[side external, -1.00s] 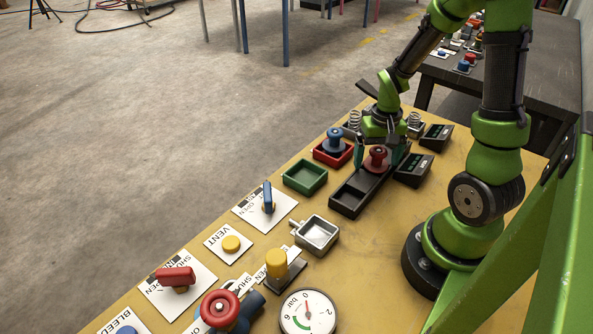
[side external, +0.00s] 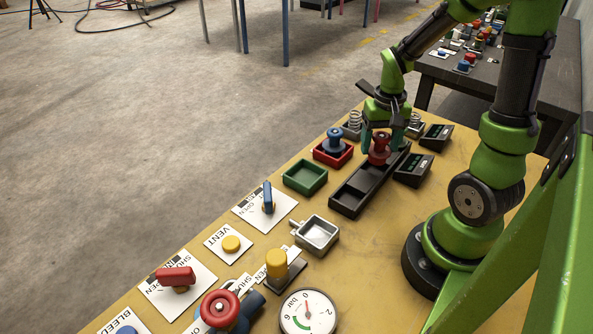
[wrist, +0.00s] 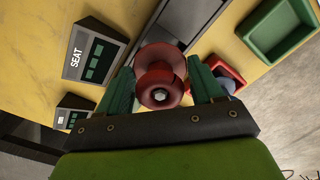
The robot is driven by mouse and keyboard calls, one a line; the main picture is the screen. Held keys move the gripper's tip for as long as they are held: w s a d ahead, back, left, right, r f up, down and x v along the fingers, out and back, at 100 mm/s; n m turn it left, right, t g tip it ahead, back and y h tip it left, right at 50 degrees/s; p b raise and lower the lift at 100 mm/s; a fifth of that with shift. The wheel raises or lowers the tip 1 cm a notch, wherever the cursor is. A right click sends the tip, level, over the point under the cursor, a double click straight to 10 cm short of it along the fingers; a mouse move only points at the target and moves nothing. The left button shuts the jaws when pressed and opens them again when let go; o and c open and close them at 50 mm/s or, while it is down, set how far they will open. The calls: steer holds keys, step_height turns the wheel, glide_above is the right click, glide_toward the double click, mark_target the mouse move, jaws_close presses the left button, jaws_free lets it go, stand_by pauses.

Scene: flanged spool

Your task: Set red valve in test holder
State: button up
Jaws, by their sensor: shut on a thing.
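The red valve (side external: 379,149), a flanged spool, is held upright between the fingers of my gripper (side external: 381,142). In the wrist view the red valve (wrist: 160,75) sits between the two green fingertips (wrist: 163,84). It is over the far end of a long black tray (side external: 350,201) with compartments. Whether its base is clear of the tray is hard to tell. The near compartments of the tray look empty. No label in view clearly names the test holder.
A red tray (side external: 322,155) holding a blue spool (side external: 335,140) and an empty green tray (side external: 305,177) stand left of the black tray. Display boxes (side external: 412,171) stand right of it. Springs (side external: 354,120) stand behind. Valves, labels and a gauge (side external: 308,314) fill the near bench.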

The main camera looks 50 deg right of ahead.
step_height(320, 180, up, 5)
steer(key=shift+w+f, duration=0.1)
steer(key=shift+f, duration=0.05)
steer(key=a+n, duration=1.8)
steer(key=a, duration=0.7)
steer(key=shift+f, duration=4.2)
steer(key=shift+f, duration=0.25)
